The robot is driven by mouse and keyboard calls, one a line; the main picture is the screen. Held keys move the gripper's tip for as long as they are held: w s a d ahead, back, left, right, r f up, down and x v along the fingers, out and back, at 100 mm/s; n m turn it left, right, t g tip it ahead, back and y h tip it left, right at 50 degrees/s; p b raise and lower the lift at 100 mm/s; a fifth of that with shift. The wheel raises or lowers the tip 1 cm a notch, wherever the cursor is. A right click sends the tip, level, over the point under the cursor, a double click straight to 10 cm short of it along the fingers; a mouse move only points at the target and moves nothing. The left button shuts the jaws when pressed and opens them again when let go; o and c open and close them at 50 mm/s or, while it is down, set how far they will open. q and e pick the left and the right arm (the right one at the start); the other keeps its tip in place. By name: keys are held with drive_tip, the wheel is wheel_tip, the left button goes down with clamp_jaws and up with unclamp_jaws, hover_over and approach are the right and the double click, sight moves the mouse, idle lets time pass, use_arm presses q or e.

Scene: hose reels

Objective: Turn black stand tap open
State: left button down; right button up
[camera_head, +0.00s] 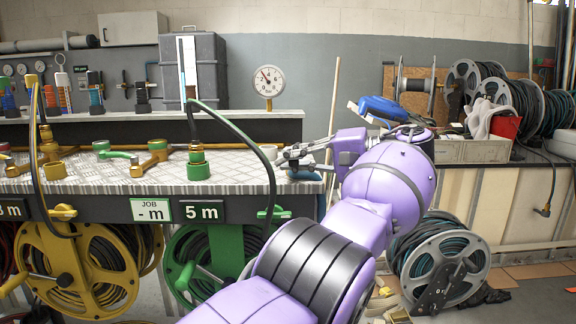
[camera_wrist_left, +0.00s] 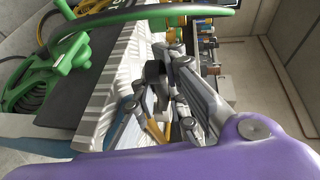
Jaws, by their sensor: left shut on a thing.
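My left gripper (camera_head: 284,157) reaches in from the right to the right end of the ribbed metal bench top, its fingers pointing left. In the left wrist view my left gripper (camera_wrist_left: 156,88) is shut around a small dark block (camera_wrist_left: 154,72), which looks like the black stand tap's handle. The tap's body and the handle's exact angle are hidden by the fingers in both views. My right gripper is not in view.
A green hose (camera_head: 240,130) arches from a green fitting (camera_head: 198,166) down past the bench front, close to my fingers. Brass taps (camera_head: 153,155) stand farther left. A pressure gauge (camera_head: 268,82) stands behind. Hose reels (camera_head: 95,270) hang below; a grey reel (camera_head: 440,262) stands right.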

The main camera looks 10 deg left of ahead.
use_arm(q)
drive_tip(key=shift+f, duration=0.3)
drive_tip(key=c, duration=1.8)
unclamp_jaws()
drive_tip(key=shift+d, duration=0.1)
drive_tip(key=shift+r, duration=0.1)
drive_tip(key=shift+r, duration=0.15)
